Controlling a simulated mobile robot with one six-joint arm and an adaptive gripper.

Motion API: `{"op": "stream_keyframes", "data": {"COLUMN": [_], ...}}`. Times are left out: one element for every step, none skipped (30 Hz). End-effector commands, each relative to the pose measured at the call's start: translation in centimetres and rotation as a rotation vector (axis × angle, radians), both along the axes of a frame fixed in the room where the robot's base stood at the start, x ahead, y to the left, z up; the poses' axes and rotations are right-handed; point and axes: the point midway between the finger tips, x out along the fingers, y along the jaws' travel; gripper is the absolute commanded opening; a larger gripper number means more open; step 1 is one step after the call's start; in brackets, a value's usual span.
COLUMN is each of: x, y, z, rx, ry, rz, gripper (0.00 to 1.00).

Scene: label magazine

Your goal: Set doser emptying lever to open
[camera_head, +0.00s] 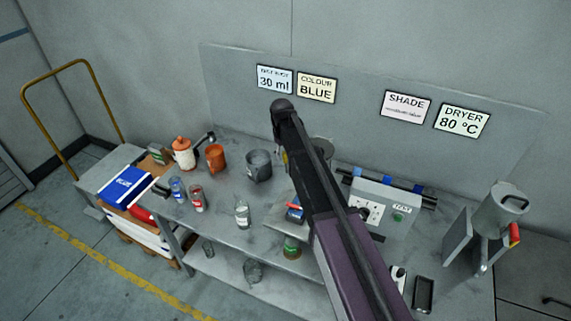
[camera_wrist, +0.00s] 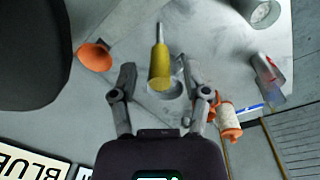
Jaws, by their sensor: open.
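In the wrist view a yellow grip (camera_wrist: 159,66) on a thin metal rod stands between my gripper's (camera_wrist: 159,74) two spread fingers. I cannot tell whether it touches them. A round grey base shows partly behind the grip. I cannot tell for certain that this is the doser emptying lever. In the head view a small yellow piece (camera_head: 285,157) shows beside my dark arm, which hides my gripper and most of what lies behind it. A grey hopper device (camera_head: 499,209) with a red and yellow handle (camera_head: 514,235) stands at the right end of the bench.
An orange cup (camera_head: 215,158), a grey cup (camera_head: 258,165), an orange-capped white bottle (camera_head: 184,153) and glass vessels stand on the bench (camera_head: 226,216). A control box (camera_head: 385,205) stands right of my arm. The wall panel (camera_head: 225,85) with signs rises close behind.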

Motion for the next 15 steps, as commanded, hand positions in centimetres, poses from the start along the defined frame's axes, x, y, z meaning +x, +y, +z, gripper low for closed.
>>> {"op": "stream_keyframes", "data": {"x": [0.0,0.0,0.0,0.0,0.1,0.1,0.1,0.1,0.1,0.1,0.1,0.1,0.1,0.1,0.1], "y": [0.0,0.0,-0.1,-0.1,-0.1,-0.1,-0.1,-0.1,-0.2,-0.2,-0.2,-0.2,-0.2,-0.2,-0.2], "z": [-0.8,-1.0,-1.3,-1.5,-1.7,-2.0,-2.1,-2.3,-2.5,-2.6,-2.7,-2.8,-2.8,-2.9,-2.9], "rx": [0.0,0.0,0.0,0.0,0.0,0.0,0.0,0.0,0.0,0.0,0.0,0.0,0.0,0.0,0.0], "ry": [0.0,0.0,0.0,0.0,0.0,0.0,0.0,0.0,0.0,0.0,0.0,0.0,0.0,0.0,0.0], "rz": [0.0,0.0,0.0,0.0,0.0,0.0,0.0,-0.001,-0.001,-0.001,-0.001,-0.001,-0.001,-0.001,-0.001], "gripper": [0.61,0.61,0.61,0.61,0.61,0.61,0.61,0.61,0.61,0.61,0.61,0.61,0.61,0.61,0.61]}}
